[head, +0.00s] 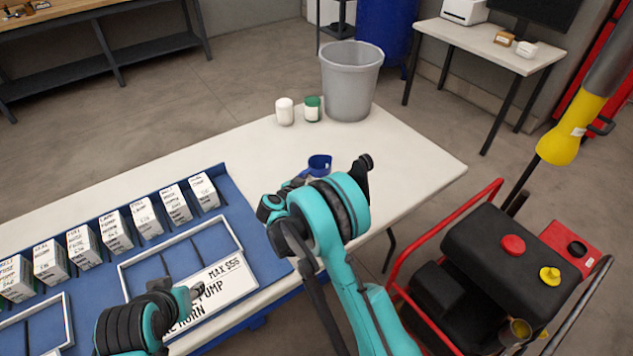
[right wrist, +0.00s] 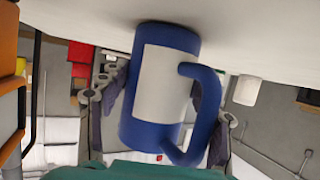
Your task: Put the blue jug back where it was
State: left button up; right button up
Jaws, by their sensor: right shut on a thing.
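The blue jug (head: 320,161) shows beyond my right arm, over the right part of the white table (head: 415,165); my right wrist and hand hide much of it. In the right wrist view the jug (right wrist: 165,85) has a white label and a blue handle, with gripper fingers on both sides. My right gripper (head: 296,182) is shut on the jug. In the right wrist view the jug's end meets or nearly meets the pale table surface; I cannot tell if it touches. My left gripper (head: 192,294) is low, over the lettered white tray; its fingers are not clear.
A grey bin (head: 350,85), a white jar (head: 284,111) and a green-and-white jar (head: 313,108) stand at the table's far end. Several lettered boxes (head: 114,231) line the blue mat (head: 236,215) beside a white divided tray (head: 215,302). The table between jars and mat is clear.

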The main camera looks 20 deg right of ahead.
jog(key=shift+f, duration=0.2)
jog(key=o, duration=1.3)
jog(key=shift+o, duration=0.2)
jog(key=shift+r, duration=0.1)
